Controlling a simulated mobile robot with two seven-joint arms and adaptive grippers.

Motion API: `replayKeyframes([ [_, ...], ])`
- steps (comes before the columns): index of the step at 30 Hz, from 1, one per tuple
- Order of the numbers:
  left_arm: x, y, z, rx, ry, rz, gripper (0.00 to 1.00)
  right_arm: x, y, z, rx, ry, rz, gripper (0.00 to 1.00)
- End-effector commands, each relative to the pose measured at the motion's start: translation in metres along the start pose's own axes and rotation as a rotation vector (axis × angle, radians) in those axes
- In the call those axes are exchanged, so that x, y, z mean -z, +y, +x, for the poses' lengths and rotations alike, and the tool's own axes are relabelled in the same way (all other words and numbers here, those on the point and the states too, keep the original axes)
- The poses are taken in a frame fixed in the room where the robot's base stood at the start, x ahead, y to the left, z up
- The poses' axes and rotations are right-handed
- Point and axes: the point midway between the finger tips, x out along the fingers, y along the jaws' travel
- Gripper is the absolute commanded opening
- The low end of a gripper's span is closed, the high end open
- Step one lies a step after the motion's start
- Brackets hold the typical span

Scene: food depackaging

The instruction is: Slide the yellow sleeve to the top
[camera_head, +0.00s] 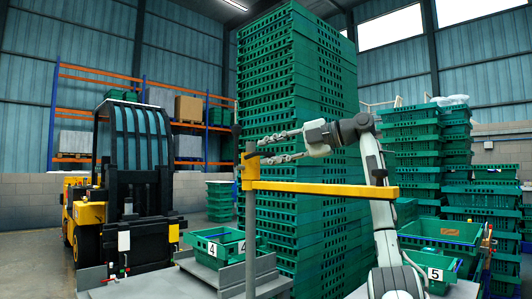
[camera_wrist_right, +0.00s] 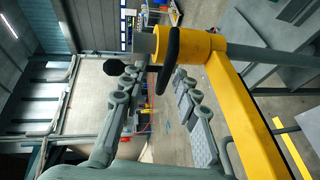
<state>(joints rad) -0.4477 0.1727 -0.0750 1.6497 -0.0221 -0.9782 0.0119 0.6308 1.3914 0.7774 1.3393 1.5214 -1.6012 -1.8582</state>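The yellow sleeve (camera_head: 250,168) sits around a grey upright post (camera_head: 251,215), close to its upper end. A short piece of post shows above the sleeve. A long yellow bar (camera_head: 330,188) runs from the sleeve to the right. My right gripper (camera_head: 263,149) is open, its fingers pointing left at the height of the sleeve's upper part. In the right wrist view, the sleeve (camera_wrist_right: 200,45) with a black knob (camera_wrist_right: 172,47) lies ahead of the open fingers (camera_wrist_right: 155,80). Whether a finger touches it I cannot tell. My left gripper is not in view.
A tall stack of green crates (camera_head: 300,100) stands behind the post. Green crates marked 4 (camera_head: 222,250) and 5 (camera_head: 440,272) stand at either side. A forklift (camera_head: 130,180) is at the left, with open floor between it and the shelves.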

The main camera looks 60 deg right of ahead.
Motion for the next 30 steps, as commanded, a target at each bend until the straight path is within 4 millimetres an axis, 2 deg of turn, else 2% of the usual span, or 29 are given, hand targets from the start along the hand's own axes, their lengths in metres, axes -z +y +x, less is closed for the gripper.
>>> replayKeyframes([
  [9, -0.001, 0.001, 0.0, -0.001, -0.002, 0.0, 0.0, -0.001, 0.002, -0.068, -0.006, -0.003, 0.0, 0.31],
  [15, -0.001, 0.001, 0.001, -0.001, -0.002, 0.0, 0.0, -0.001, 0.001, -0.097, -0.005, -0.002, 0.0, 0.31],
  [21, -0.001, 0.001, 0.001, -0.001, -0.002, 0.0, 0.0, -0.001, 0.001, -0.106, -0.003, -0.002, 0.0, 0.31],
  [30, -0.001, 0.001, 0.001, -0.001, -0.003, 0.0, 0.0, 0.0, 0.001, -0.106, -0.003, -0.002, 0.0, 0.31],
])
